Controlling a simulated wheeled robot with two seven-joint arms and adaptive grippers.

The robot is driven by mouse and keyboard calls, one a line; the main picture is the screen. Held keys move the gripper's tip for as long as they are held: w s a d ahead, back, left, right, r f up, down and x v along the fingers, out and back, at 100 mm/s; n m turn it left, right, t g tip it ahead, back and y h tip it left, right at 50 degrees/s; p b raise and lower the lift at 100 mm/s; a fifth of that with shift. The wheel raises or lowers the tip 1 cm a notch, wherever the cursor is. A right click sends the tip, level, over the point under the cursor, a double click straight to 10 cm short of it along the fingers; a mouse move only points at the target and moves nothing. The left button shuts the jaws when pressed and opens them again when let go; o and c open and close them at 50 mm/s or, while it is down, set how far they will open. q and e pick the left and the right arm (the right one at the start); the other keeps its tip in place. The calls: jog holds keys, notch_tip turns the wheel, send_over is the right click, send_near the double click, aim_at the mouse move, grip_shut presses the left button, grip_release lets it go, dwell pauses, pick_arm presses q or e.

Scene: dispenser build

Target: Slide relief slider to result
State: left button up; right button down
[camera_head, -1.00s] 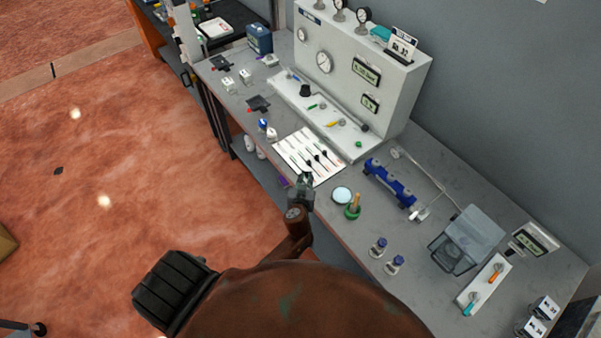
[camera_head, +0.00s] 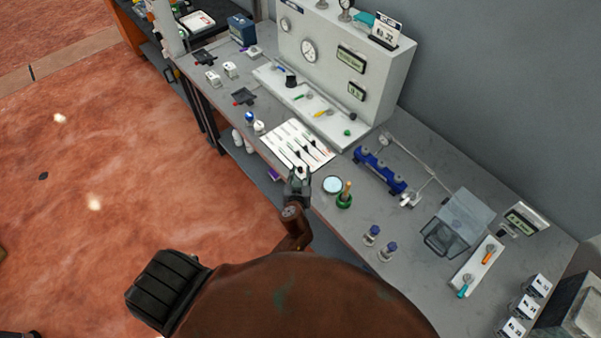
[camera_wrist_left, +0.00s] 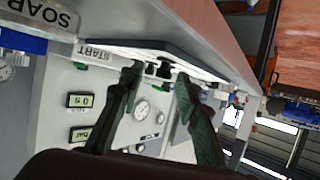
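The white slider panel (camera_head: 279,143) lies on the bench's near edge, with several slots and small dark slider knobs. I cannot tell which slider is the relief one, as no label on the panel is readable. My left gripper (camera_head: 298,175) is at the panel's lower right end, next to its near corner. In the left wrist view, the gripper (camera_wrist_left: 158,78) has its two fingers apart. Dark knobs (camera_wrist_left: 158,69) on the panel show between and beyond the fingertips, and I cannot tell if they touch. My right gripper is not seen.
A grey instrument cabinet (camera_head: 322,52) with gauges and displays stands behind the panel. A blue rack (camera_head: 380,172) and a clear box (camera_head: 462,220) are further right.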

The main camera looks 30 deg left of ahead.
pick_arm(q)
jog(key=shift+s, duration=0.15)
jog(key=v, duration=0.7)
jog(key=shift+s, duration=0.1)
dwell(0.3)
